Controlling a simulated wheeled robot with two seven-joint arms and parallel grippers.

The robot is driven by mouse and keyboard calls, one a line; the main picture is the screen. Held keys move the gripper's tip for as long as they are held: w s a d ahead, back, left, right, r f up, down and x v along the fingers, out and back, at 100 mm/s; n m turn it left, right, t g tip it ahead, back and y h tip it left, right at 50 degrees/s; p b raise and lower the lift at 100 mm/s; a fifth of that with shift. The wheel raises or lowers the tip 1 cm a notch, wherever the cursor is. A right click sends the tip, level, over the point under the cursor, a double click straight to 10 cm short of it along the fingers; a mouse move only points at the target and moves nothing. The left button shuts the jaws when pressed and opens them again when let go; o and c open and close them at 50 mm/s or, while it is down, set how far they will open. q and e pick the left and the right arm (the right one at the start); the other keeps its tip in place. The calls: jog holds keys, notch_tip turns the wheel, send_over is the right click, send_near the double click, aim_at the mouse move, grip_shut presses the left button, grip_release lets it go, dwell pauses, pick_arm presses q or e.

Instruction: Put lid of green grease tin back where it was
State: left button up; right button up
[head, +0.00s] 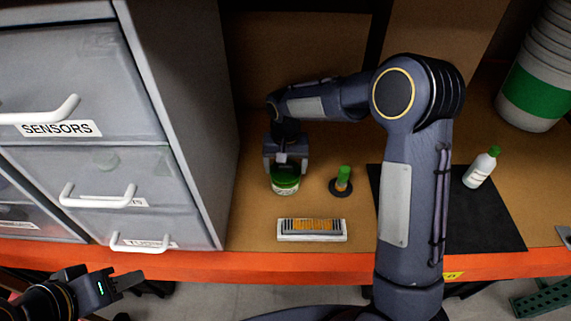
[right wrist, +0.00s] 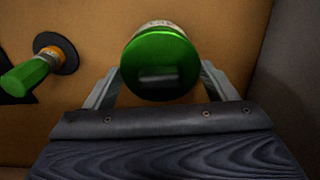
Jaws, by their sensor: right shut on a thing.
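The green grease tin (head: 286,188) stands on the brown shelf, its pale label band partly visible. Its green lid (right wrist: 160,50) fills the middle of the right wrist view, with a dark raised bar on its face. The lid appears seated on the tin, but I cannot tell whether a small gap is left. My right gripper (head: 284,165) reaches down over the tin from behind and is shut on the lid, one finger on each side in the wrist view. My left gripper (head: 125,281) is at the lower left, away from the tin, in front of the drawers; its jaw opening is unclear.
A green-capped orange item (head: 343,178) stands on a dark round base close right of the tin. A vented white box (head: 312,230) lies in front. A drawer cabinet (head: 190,130) borders the left.

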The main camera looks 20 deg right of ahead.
jog(key=shift+f+b, duration=0.5)
jog(key=shift+f, duration=0.15)
jog(key=o, duration=0.9)
jog(key=shift+o, duration=0.2)
jog(key=shift+r, duration=0.1)
notch_tip(320, 180, up, 13)
jog(key=p, duration=0.1)
jog(key=shift+r, duration=0.15)
